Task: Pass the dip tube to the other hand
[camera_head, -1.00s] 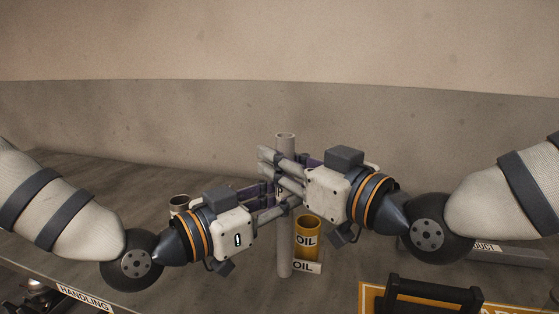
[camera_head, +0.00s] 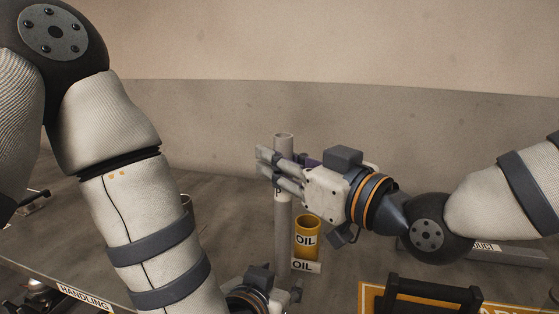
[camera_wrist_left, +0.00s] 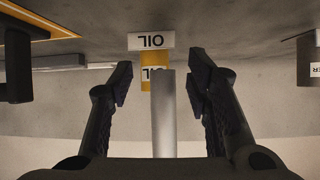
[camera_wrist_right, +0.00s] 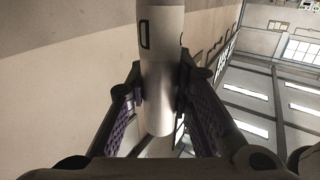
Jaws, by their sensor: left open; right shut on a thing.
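The dip tube (camera_head: 283,235) is a long grey cylinder held upright in the head view. My right gripper (camera_head: 272,170) is shut on its upper part; the right wrist view shows the tube (camera_wrist_right: 160,50) between the purple finger pads, with lettering on it. My left gripper (camera_head: 295,291) is low, near the tube's lower end, and partly cut off by the frame edge. In the left wrist view its open fingers (camera_wrist_left: 160,80) stand either side of the tube (camera_wrist_left: 163,115) in the picture, with gaps. I cannot tell whether the tube is between them in depth.
A yellow oil container (camera_head: 307,238) stands just behind the tube with an OIL label (camera_head: 306,267) in front. A black handle (camera_head: 425,295) over an orange-edged board is at the lower right. A HANDLING label (camera_head: 84,298) marks the table edge at the left.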

